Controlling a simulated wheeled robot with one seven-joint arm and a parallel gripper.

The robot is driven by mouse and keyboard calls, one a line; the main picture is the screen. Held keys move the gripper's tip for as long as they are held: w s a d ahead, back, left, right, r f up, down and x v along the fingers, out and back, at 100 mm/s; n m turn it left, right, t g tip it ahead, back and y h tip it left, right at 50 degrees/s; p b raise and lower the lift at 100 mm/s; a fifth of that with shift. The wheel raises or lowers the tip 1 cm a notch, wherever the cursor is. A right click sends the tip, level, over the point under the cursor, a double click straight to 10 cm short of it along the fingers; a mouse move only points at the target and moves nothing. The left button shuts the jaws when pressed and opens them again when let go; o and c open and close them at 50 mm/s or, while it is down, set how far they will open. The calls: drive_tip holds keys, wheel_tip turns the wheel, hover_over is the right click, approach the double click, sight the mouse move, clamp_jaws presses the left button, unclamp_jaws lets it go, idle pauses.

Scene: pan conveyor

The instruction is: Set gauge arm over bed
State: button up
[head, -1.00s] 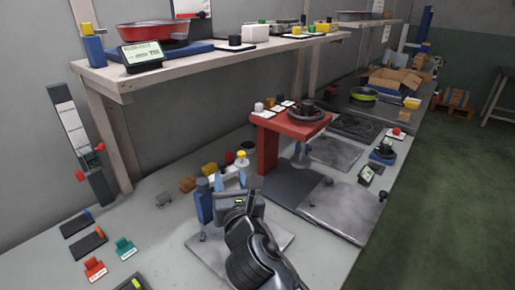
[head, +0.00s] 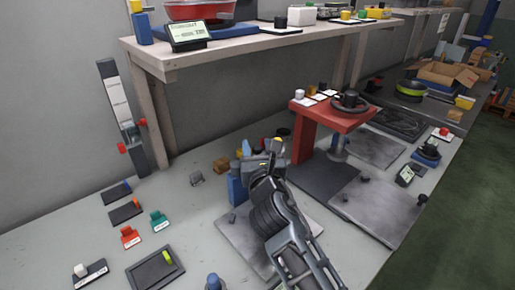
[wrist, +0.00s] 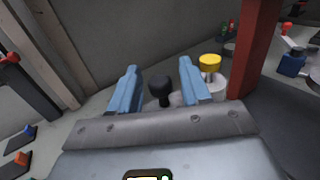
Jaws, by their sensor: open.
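My gripper (head: 262,152) is open, reaching over the work table behind a grey plate, which may be the bed (head: 236,228). In the wrist view its two blue fingers stand apart, with a black round knob (wrist: 160,86) showing between them. The knob looks beyond or between the fingertips; I cannot tell if either finger touches it. It may be the handle of the gauge arm. A blue post (head: 236,188) stands at the plate's back left edge, beside my gripper. My arm covers much of the plate and whatever joins the post.
A yellow-topped knob (wrist: 209,62) stands close right of the right finger. A red stand (head: 335,117) is to the right, a wooden shelf (head: 165,62) behind. Small labelled blocks, including a green one (head: 159,220), lie at left. Bare table lies left of the plate.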

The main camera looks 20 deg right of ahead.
clamp_jaws()
idle(0.3)
